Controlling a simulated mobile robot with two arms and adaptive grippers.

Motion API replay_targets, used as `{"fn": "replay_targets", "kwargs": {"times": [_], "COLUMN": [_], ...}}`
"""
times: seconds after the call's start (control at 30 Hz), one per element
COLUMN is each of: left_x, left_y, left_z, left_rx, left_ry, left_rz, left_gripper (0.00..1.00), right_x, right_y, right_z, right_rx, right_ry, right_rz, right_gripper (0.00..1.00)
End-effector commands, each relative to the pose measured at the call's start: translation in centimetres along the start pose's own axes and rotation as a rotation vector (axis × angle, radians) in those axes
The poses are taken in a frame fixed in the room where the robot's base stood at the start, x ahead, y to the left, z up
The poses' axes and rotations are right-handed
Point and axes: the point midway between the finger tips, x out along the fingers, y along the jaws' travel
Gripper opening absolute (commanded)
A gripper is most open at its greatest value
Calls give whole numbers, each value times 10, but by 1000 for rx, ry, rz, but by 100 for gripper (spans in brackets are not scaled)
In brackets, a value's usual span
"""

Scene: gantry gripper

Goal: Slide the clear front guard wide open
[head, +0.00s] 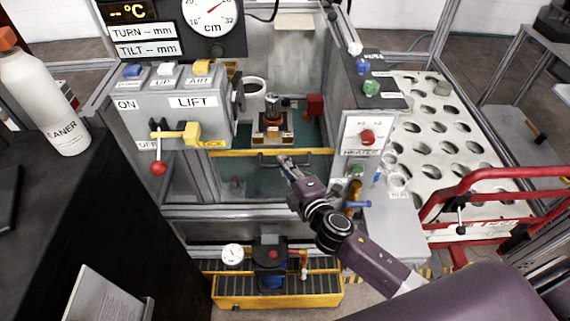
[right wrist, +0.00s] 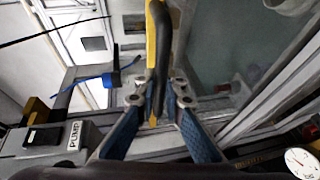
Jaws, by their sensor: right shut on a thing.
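The clear front guard (head: 235,180) is a see-through panel with a yellow bar (head: 235,153) along its top edge, across the front of the machine bay in the head view. The bay is open above this bar. A dark bar handle runs just below the yellow bar; it shows large in the right wrist view (right wrist: 160,45), with the yellow edge beside it. My right gripper (head: 283,160) reaches in from the lower right and is shut on this handle. Its blue-padded fingers (right wrist: 158,98) sit either side of the handle. My left gripper is out of view.
The grey LIFT box (head: 180,118) with a red-knobbed lever stands left of the bay. The HEATER panel (head: 366,135) and a blue valve handle (head: 357,204) are close on the right. Below is a yellow-edged tray (head: 230,297) with a gauge. Red rails (head: 500,175) stand farther right.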

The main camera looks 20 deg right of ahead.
Motion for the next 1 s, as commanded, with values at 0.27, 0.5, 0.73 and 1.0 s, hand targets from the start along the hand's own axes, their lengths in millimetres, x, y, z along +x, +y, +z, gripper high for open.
{"fn": "replay_targets", "kwargs": {"times": [0.27,0.5,0.73,1.0], "left_x": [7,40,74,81], "left_y": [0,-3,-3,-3], "left_z": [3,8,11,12], "left_rx": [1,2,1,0], "left_ry": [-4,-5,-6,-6], "left_rz": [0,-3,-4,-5], "left_gripper": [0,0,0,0], "right_x": [1,8,15,17], "right_y": [-9,-45,-83,-90], "right_z": [1,4,8,8], "right_rx": [0,0,1,0], "right_ry": [-2,-2,-3,-2], "right_rz": [-2,-4,-5,-3], "right_gripper": [0,0,0,0]}}
